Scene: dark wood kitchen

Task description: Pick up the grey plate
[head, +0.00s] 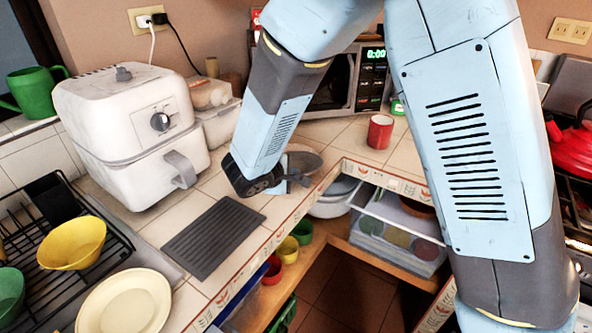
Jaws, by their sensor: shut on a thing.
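The grey plate (306,161) is a brownish-grey disc at the corner of the tiled counter, partly hidden behind my gripper and wrist. My gripper (290,183) is low at the counter's front edge, at the plate's near left side, and is shut on the plate. The fingertips are small and partly hidden by my wrist. I cannot tell whether the plate is clear of the counter.
A white air fryer (130,130) stands left of my gripper, with a dark ribbed mat (213,238) in front. A red mug (380,132) and a microwave (345,85) are behind to the right. A dish rack (40,285) and cream plate (125,303) are front left. Open shelves lie below.

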